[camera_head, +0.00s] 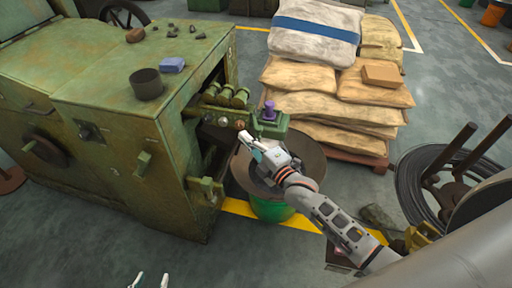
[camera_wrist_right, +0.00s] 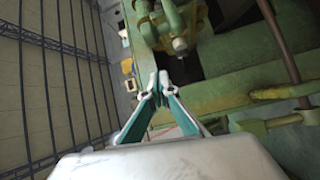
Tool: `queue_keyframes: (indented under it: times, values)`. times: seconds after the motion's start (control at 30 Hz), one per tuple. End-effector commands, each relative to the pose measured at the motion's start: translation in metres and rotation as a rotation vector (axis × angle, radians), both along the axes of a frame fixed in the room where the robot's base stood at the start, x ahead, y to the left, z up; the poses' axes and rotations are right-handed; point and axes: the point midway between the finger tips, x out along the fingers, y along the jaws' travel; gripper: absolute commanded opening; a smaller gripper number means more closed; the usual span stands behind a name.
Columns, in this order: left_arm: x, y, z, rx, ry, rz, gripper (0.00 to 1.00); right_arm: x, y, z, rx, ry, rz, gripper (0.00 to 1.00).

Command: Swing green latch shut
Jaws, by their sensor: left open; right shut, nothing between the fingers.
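A green latch-like bracket (camera_head: 206,188) sits at the near right corner of the green machine (camera_head: 95,95), beside its open side. Another green handle (camera_head: 143,163) stands on the front face; I cannot tell for certain which is the latch. My right gripper (camera_head: 247,141) is shut and empty, in front of the machine's opening and beside a green block with a purple knob (camera_head: 269,112). In the right wrist view the closed fingertips (camera_wrist_right: 160,82) point toward green machine parts, with a green fitting (camera_wrist_right: 266,123) to their right. My left gripper (camera_head: 149,280) is open at the bottom edge, away from the machine.
A brown round plate on a green drum (camera_head: 270,208) lies below my right gripper. Stacked sacks (camera_head: 335,90) stand behind on a pallet. A black wire coil (camera_head: 412,190) is at right. A dark cup (camera_head: 146,83) and blue block (camera_head: 172,65) sit on the machine.

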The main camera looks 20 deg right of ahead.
Motion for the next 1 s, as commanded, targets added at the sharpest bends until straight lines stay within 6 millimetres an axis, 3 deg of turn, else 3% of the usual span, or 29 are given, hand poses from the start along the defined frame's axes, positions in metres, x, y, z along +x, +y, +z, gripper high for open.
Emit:
queue_keyframes:
  times: [0.07,0.1,0.4,1.0]
  values:
    - [0.000,0.000,-0.001,0.000,0.000,0.000,0.40,0.015,0.005,0.001,0.000,-0.001,0.000,0.00]
    - [0.000,0.000,0.000,0.000,0.000,0.000,0.40,0.016,-0.002,-0.001,-0.006,0.001,-0.002,0.00]
    - [0.001,0.000,0.003,0.000,-0.002,0.001,0.40,0.013,-0.032,-0.006,-0.002,0.002,0.000,0.00]
    - [0.001,0.000,0.004,0.000,-0.002,0.001,0.40,0.010,-0.044,-0.006,-0.003,0.001,0.000,0.00]
